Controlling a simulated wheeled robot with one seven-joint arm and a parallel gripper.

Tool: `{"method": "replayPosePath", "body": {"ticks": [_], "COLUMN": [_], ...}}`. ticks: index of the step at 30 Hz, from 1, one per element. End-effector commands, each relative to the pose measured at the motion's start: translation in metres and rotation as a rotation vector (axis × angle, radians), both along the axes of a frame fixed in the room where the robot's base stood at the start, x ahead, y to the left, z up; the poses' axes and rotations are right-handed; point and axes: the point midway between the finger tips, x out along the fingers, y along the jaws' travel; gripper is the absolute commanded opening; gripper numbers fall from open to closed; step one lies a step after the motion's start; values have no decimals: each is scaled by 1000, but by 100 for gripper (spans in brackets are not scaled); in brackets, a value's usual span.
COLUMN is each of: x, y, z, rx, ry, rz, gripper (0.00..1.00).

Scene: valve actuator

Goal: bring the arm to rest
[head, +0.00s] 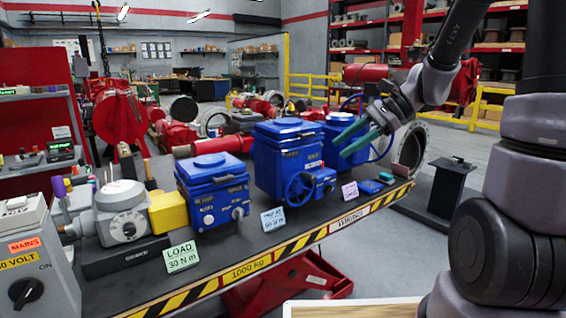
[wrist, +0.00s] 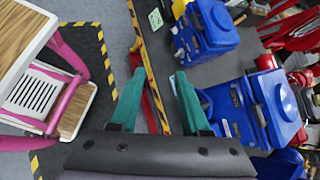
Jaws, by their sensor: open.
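My gripper (head: 358,141) has two green fingers. In the head view it hangs at the right over the bench, overlapping the rearmost blue actuator (head: 338,122); I cannot tell how far apart they are. In the wrist view the fingers (wrist: 160,76) stand apart with nothing between them. Past them show the bench edge and floor. My arm comes down from the upper right, bent at the elbow.
The bench (head: 232,250) carries a large blue actuator with a handwheel (head: 299,189), a smaller blue actuator (head: 213,190), a grey dial unit (head: 122,217) and label cards. A black stand (head: 450,185) is on the floor at right. A stool (wrist: 70,110) shows in the wrist view.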

Motion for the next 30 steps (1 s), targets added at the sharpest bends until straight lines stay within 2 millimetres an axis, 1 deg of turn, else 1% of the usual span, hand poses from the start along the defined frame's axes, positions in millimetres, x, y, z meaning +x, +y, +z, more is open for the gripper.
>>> {"method": "replayPosePath", "body": {"ticks": [1, 6, 12, 15, 18, 21, 24, 30], "x": [-13, -50, -84, -97, -106, -112, -116, -116], "y": [-3, -23, -53, -68, -80, -89, -93, -94], "z": [11, 35, 66, 82, 95, 104, 109, 110], "rx": [-69, -306, -582, -705, -803, -870, -902, -911], "ry": [-73, -303, -581, -710, -810, -876, -907, -915], "rz": [48, 191, 325, 373, 406, 425, 435, 437], "gripper": [46, 46, 46, 46, 46, 46, 46, 46]}}
